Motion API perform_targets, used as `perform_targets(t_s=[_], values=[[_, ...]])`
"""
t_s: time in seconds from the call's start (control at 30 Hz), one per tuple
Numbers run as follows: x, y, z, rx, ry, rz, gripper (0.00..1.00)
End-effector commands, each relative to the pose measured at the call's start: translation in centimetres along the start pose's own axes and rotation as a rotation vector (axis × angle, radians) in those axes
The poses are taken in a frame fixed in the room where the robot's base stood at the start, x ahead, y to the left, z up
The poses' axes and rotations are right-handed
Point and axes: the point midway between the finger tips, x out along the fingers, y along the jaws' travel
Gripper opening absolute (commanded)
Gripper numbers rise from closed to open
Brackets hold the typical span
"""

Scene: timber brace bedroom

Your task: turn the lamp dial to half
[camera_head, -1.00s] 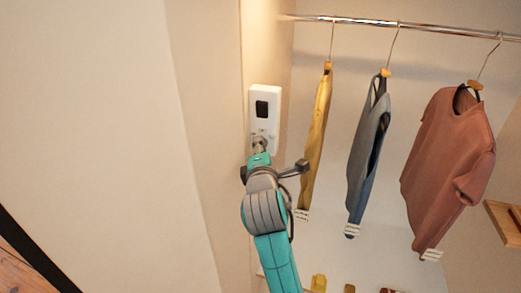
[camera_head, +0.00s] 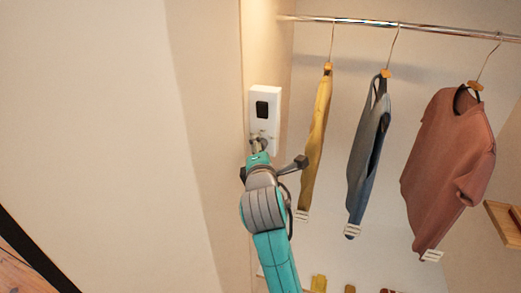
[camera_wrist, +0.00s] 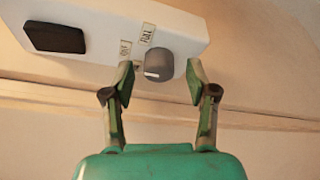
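The lamp dial is a round grey knob (camera_wrist: 159,65) with a white mark near its lower edge, on a white wall plate (camera_head: 263,93). The plate also shows in the wrist view (camera_wrist: 108,38). Small labels (camera_wrist: 147,35) stand beside the knob; one seems to read FULL, the others are hard to read. My gripper (camera_wrist: 160,78) is open, one fingertip on each side of the knob, with gaps visible on both sides. In the head view my gripper (camera_head: 258,144) is at the plate's lower end and hides most of the knob.
A black switch (camera_head: 262,109) is on the plate above the dial. A yellow garment (camera_head: 317,140), a blue-grey one (camera_head: 368,150) and a rust shirt (camera_head: 452,165) hang from a metal rail (camera_head: 400,26) to the right. The wall to the left is bare.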

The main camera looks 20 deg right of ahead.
Motion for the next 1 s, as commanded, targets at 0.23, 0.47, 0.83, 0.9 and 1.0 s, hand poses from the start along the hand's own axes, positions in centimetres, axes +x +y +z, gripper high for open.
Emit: perform_targets(t_s=[0.23, 0.47, 0.83, 0.9, 1.0], values=[[-0.2, 0.0, 0.0, 0.001, 0.000, 0.001, 0.57], [-3.2, 0.0, -0.1, 0.000, 0.001, 0.002, 0.57], [-10.1, 0.0, -0.1, 0.000, 0.001, 0.002, 0.57], [-10.8, 0.0, -0.1, 0.000, 0.002, 0.002, 0.57], [-11.6, 0.0, 0.0, 0.000, 0.001, 0.000, 0.57]])
